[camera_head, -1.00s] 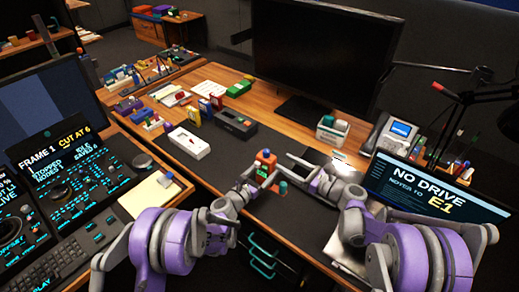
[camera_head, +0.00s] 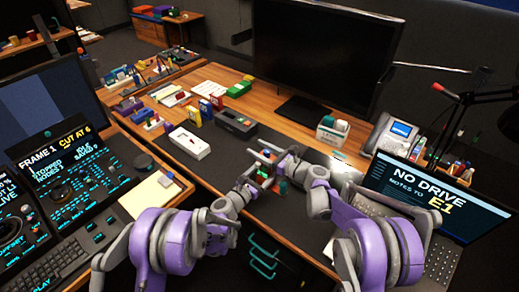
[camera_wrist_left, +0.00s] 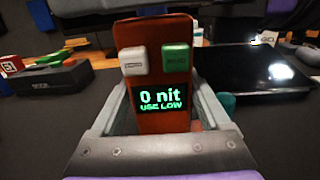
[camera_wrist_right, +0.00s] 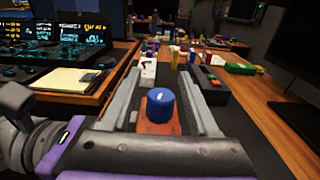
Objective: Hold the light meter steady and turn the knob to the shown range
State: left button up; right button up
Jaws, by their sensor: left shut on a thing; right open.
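The orange light meter (camera_wrist_left: 182,124) stands upright in my left gripper (camera_wrist_left: 155,100), which is shut on its sides. Its screen reads "0 nit USE LOW", below a white button and a green button. In the right wrist view, the blue knob (camera_wrist_right: 159,106) sits on the meter (camera_wrist_right: 158,128), its pale mark pointing roughly away from the camera. My right gripper (camera_wrist_right: 162,78) is open, with one finger on each side of the knob and a visible gap to both. In the head view, the grippers mostly hide the meter (camera_head: 267,157). Range labels cannot be read.
On the dark mat (camera_head: 222,165), a white box (camera_head: 190,144) and a black box (camera_head: 236,125) lie beyond the grippers. A laptop (camera_head: 430,195) reading "NO DRIVE NOTES TO E1" is at right. A large monitor (camera_head: 318,55) stands behind. A teal object (camera_head: 282,187) is close by the grippers.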

grip_shut()
jog(key=shift+m+t+h, duration=0.3)
jog(key=t+h, duration=0.1)
jog(key=m+t+h, duration=0.1)
jog(key=m+t, duration=0.1)
jog(key=shift+w+d+r+h, duration=0.1)
jog(key=shift+w+d+h, duration=0.15)
jog(key=shift+h, duration=0.15)
jog(key=shift+w+d+m+t+h, duration=0.15)
jog(key=shift+m+t+h, duration=0.3)
jog(key=shift+m+h, duration=0.25)
jog(key=shift+w+d+m+t+h, duration=0.1)
jog(key=shift+m+t+h, duration=0.45)
jog(key=shift+h, duration=0.25)
jog(key=shift+d+m+h, duration=0.1)
jog(key=shift+m+h, duration=0.25)
jog(key=shift+h, duration=0.05)
